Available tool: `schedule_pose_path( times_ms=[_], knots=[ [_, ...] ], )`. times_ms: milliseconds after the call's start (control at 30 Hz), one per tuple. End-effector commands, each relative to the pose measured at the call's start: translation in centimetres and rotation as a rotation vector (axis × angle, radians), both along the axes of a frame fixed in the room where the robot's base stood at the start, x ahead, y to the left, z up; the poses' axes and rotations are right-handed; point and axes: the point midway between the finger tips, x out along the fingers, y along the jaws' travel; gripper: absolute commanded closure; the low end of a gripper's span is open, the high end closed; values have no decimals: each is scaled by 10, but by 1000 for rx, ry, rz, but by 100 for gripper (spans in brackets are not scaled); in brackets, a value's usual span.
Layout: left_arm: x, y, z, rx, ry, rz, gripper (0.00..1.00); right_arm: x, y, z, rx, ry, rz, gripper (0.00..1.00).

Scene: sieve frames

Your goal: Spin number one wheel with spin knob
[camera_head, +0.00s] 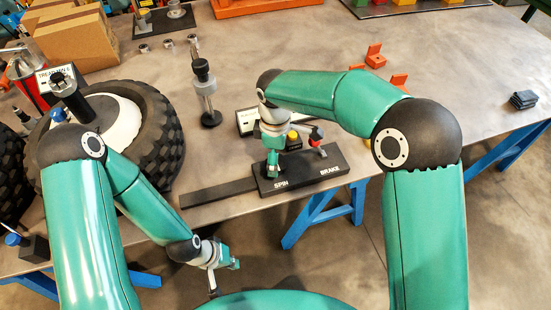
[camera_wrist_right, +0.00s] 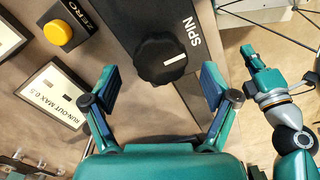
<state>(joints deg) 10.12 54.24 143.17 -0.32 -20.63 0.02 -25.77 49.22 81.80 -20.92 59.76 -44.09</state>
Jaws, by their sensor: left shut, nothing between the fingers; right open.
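The black spin knob (camera_wrist_right: 162,60) with a white mark sits on the black control panel beside the white word SPIN. My right gripper (camera_wrist_right: 158,88) is open, its fingers on either side of the panel just short of the knob, apart from it. In the head view this gripper (camera_head: 273,165) hangs over the SPIN end of the panel (camera_head: 325,168) and hides the knob. A black knobbly wheel (camera_head: 168,140) with a white hub lies left on the table; its number cannot be read. My left gripper (camera_head: 228,263) is shut and empty in front of the table edge.
A red-knobbed brake lever (camera_head: 317,140) stands on the panel's right end. A yellow ZERO button (camera_wrist_right: 57,32) and a RUN-OUT MAX 0.5 sign (camera_wrist_right: 48,95) are nearby. A black-and-silver post (camera_head: 205,90) stands behind. Orange blocks (camera_head: 375,57) lie farther back; the table's right side is mostly clear.

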Motion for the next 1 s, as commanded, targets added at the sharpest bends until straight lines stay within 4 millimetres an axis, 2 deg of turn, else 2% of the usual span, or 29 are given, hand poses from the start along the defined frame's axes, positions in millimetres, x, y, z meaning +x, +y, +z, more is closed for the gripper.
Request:
schedule_pose_path(
  times_ms=[200, 533, 867, 900, 1000],
  knots=[
    [0, 0, 2, 0, 0, 0, 100, 0, -1, -18, 0, 0, -1, 14],
    [0, 0, 1, 0, 0, 0, 100, 0, -1, -21, 0, -1, -1, 16],
    [0, 0, 1, 0, 0, 0, 100, 0, -1, -20, 0, -1, -1, 71],
    [0, 0, 1, 0, 0, 0, 100, 1, 0, -20, 0, -2, -1, 74],
    [0, 0, 1, 0, 0, 0, 100, 1, 0, -20, 1, -2, -3, 74]
  ],
)
